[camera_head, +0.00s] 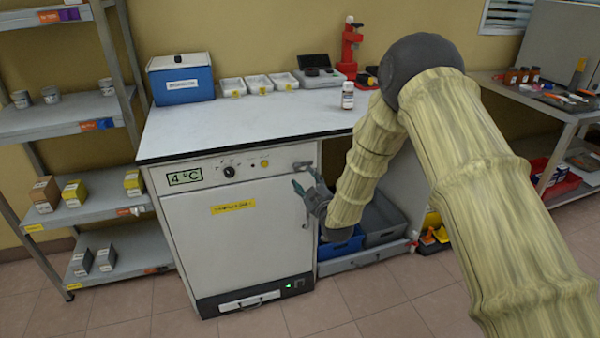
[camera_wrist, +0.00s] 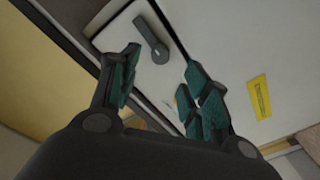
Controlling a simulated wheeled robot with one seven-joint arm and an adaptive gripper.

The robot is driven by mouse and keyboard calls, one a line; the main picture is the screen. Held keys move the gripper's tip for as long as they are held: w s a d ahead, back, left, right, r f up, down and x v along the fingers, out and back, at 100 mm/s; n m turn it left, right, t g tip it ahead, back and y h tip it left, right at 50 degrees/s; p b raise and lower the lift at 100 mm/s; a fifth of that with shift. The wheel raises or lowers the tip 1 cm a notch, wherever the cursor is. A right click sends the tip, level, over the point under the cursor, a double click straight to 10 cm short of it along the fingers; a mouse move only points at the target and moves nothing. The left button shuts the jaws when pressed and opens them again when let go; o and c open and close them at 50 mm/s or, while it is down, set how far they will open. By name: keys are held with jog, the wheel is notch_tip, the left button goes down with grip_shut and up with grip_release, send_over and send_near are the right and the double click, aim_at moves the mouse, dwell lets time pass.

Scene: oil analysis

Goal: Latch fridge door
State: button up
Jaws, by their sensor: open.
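The white fridge (camera_head: 245,235) stands under the worktop, and its door looks closed, flush with the panel above. A yellow label is on the door, and it also shows in the wrist view (camera_wrist: 259,97). A dark latch lever (camera_wrist: 152,40) sits on a pale plate near the door's edge in the wrist view. In the head view the latch (camera_head: 303,165) is small, at the door's upper right, just above my gripper. My gripper (camera_head: 304,182) is open and empty in front of the door's right edge. In the wrist view its teal fingertips (camera_wrist: 160,72) lie below the lever, apart from it.
The worktop (camera_head: 240,125) above holds a blue box (camera_head: 181,80), white trays (camera_head: 258,84) and a small bottle (camera_head: 348,95). A metal shelf (camera_head: 70,125) stands left. Blue and grey bins (camera_head: 385,215) are right of the fridge. The floor in front is clear.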

aim_at(298, 169)
jog(key=x, duration=0.6)
jog(key=shift+w+a, duration=0.1)
jog(key=shift+w, duration=0.25)
grip_shut()
